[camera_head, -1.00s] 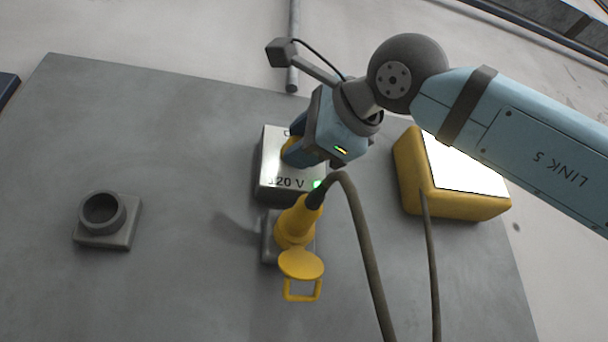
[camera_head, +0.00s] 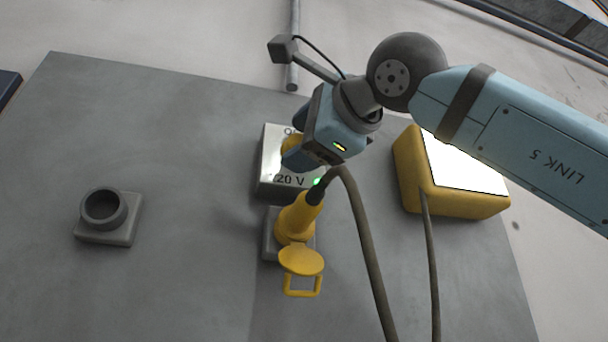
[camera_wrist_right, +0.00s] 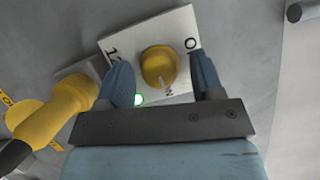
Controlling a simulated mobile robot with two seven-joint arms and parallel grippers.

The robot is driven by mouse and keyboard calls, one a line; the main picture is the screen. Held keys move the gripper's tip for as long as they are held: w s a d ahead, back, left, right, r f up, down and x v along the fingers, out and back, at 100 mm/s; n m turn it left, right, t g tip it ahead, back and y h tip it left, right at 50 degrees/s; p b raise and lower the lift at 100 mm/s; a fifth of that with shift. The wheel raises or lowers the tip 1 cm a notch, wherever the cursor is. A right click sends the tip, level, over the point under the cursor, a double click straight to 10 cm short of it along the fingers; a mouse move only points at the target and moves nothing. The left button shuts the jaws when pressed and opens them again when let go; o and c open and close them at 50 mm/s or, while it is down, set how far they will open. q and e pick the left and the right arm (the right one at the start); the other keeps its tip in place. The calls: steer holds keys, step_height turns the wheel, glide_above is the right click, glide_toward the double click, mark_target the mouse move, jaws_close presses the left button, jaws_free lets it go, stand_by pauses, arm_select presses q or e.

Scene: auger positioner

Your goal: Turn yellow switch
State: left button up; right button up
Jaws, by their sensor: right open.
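The yellow switch (camera_wrist_right: 158,68) is a round knob on the face of a white-fronted switch box (camera_wrist_right: 183,25), with a green light (camera_wrist_right: 138,99) lit beside it. In the head view the switch (camera_head: 291,154) is partly hidden behind my right gripper (camera_head: 299,140); the box (camera_head: 275,170) reads "20 V" in part. In the wrist view my right gripper (camera_wrist_right: 165,85) has its two blue fingers apart, one on each side of the knob. I see gaps between the fingers and the knob, so it is not gripped. My left gripper is out of view.
A yellow plug (camera_head: 297,216) with a cable sits in a socket just below the box. The cable (camera_head: 362,250) passes close to my right gripper. A yellow box (camera_head: 455,205) stands to the right. An empty grey socket (camera_head: 107,217) is at left on the grey panel (camera_head: 180,130).

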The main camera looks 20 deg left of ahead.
arm_select(q)
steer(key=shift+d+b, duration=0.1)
steer(key=shift+b, duration=0.35)
arm_select(e)
steer(key=v, duration=1.3)
steer(key=shift+s+d, duration=0.2)
steer(key=shift+d, duration=0.15)
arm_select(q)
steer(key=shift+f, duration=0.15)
arm_select(e)
steer(key=shift+r, duration=0.1)
